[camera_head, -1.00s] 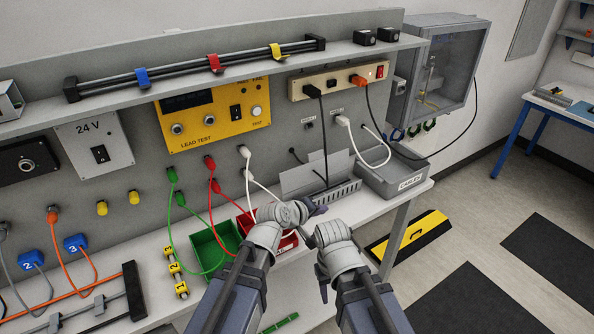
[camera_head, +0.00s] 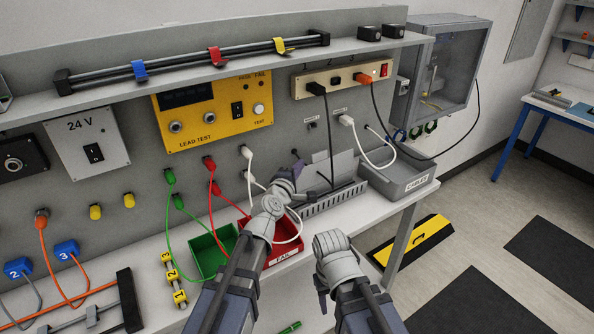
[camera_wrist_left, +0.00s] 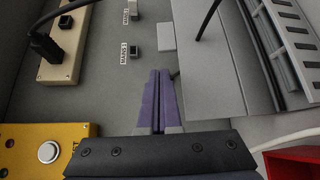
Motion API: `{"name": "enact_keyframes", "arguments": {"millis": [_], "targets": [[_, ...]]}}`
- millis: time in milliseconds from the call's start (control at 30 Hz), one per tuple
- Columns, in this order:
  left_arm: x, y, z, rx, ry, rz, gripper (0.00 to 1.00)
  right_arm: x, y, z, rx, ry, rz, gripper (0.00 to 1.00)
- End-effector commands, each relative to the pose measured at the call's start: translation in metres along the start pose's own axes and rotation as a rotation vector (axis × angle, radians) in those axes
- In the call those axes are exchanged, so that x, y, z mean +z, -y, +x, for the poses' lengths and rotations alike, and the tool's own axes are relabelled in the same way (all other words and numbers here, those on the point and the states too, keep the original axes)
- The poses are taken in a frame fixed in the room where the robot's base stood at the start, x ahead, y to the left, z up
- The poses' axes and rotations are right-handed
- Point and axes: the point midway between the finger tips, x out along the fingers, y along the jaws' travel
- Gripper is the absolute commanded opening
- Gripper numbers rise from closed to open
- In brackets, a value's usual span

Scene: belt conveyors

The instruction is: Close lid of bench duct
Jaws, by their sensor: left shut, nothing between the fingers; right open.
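The bench duct (camera_head: 335,198) is a grey slotted channel at the back of the bench. Its flat grey lid (camera_head: 345,167) stands raised along the rear side, near the panel, so the duct is open. In the left wrist view the lid (camera_wrist_left: 208,60) is a broad plate beside the slotted duct wall (camera_wrist_left: 290,45). My left gripper (camera_head: 297,168) is shut and empty at the lid's left end. Its purple fingers (camera_wrist_left: 160,75) point along the gap between panel and lid; contact cannot be told. My right gripper (camera_head: 321,288) is open, low in front of the bench, its fingers mostly hidden.
A red FAIL bin (camera_head: 286,256) and a green bin (camera_head: 207,262) stand left of the duct. A grey cables box (camera_head: 398,185) stands right of it. A black cable (camera_head: 329,140) hangs down to the duct, and white leads loop nearby. A shelf (camera_head: 240,72) overhangs the panel.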

Motion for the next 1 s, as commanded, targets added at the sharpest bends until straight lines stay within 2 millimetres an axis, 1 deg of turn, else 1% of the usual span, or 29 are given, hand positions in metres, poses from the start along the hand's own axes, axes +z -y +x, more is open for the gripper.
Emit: {"name": "enact_keyframes", "arguments": {"millis": [33,200,300,400,500,1000], "targets": [[0.000,0.001,0.013,0.000,0.001,0.000,0.00,0.000,0.000,0.002,0.000,0.000,0.000,0.50],[-0.001,0.001,0.044,0.000,0.000,0.001,0.00,0.000,0.001,0.005,0.000,0.000,0.000,0.50],[-0.001,0.001,0.059,0.000,0.001,0.000,0.00,0.000,0.001,0.007,0.000,0.000,0.000,0.50],[0.000,0.000,0.067,-0.001,0.000,0.001,0.00,0.000,0.001,0.008,0.000,0.000,0.000,0.50],[0.000,0.000,0.070,-0.001,0.000,0.001,0.00,0.000,0.001,0.008,0.000,0.000,0.000,0.50],[0.000,-0.001,0.069,-0.001,0.001,0.001,0.00,0.000,0.001,0.007,0.000,0.000,0.000,0.50]]}}
